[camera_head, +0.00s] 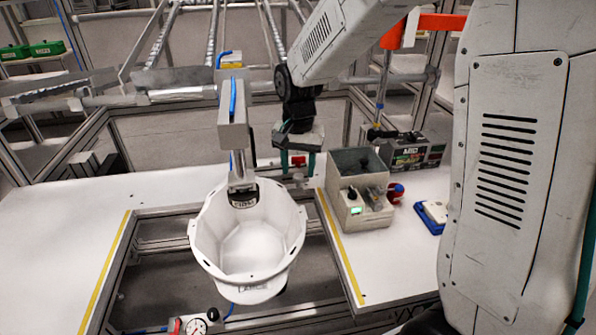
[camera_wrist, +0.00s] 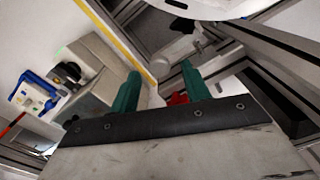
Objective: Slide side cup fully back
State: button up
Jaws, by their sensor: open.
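A white helmet shell (camera_head: 205,235), open side up, sits in the fixture opening under a vertical grey post (camera_head: 233,125). Part of its rim shows at the top of the wrist view (camera_wrist: 225,8). My gripper (camera_head: 297,163) is beyond the shell's back right side, pointing down, its two green fingers apart. A red part (camera_wrist: 177,99) lies behind the fingers. I see no contact.
A blue and white device (camera_head: 432,215) lies farther right. The white table (camera_head: 55,225) at left is mostly clear. Metal rails run behind the fixture.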

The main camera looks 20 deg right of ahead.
aim_at(296, 163)
jog(key=shift+f, duration=0.95)
grip_shut()
jog(key=shift+w+d, duration=0.15)
jog(key=shift+w, duration=0.6)
jog(key=shift+w+d, duration=0.15)
jog(key=shift+w, duration=0.55)
jog(key=shift+w+r, duration=0.1)
jog(key=shift+w, duration=0.05)
grip_release()
jog(key=shift+w, duration=0.1)
notch_tip(296, 163, up, 8)
